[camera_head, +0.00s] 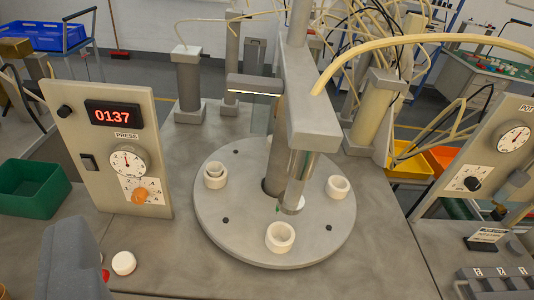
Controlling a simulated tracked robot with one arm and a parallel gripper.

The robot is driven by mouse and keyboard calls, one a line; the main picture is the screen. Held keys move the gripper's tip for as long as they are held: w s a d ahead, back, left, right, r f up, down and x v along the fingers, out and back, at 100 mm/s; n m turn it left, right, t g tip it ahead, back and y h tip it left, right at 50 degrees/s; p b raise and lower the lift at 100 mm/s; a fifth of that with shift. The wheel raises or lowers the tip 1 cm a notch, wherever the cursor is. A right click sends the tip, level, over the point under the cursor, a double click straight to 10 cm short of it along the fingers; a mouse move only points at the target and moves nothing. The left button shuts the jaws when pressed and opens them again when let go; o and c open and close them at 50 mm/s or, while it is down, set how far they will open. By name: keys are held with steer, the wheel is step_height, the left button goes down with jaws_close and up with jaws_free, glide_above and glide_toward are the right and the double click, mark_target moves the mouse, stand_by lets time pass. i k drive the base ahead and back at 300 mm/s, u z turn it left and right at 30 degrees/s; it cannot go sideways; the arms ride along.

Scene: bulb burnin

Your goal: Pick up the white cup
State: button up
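Several white, thick-walled round cups sit on a grey round turntable (240,225). One white cup (280,237) is at the front, one cup (338,187) at the right, and one cup (215,176) at the left with something grey inside. A further white piece (301,203) is partly hidden behind the clear tube of the press. A separate small white round piece (123,263) lies on the bench at lower left, beside a red bit. A dark grey block at the lower left edge may be part of my gripper (72,262); its fingertips and any grip cannot be made out.
A press column (308,110) stands over the turntable. A panel (100,150) reading 0137 with a dial and orange knob stands left. A green bin (33,188) is at far left. Another dial panel (490,155) is at right. The front bench is mostly clear.

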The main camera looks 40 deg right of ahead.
mark_target(215, 169)
steer(key=z, duration=0.45)
steer(key=i, duration=0.85)
steer(key=z, duration=0.45)
steer(key=k, duration=0.8)
steer(key=z, duration=0.2)
steer(key=i, duration=0.75)
steer(key=u, duration=0.1)
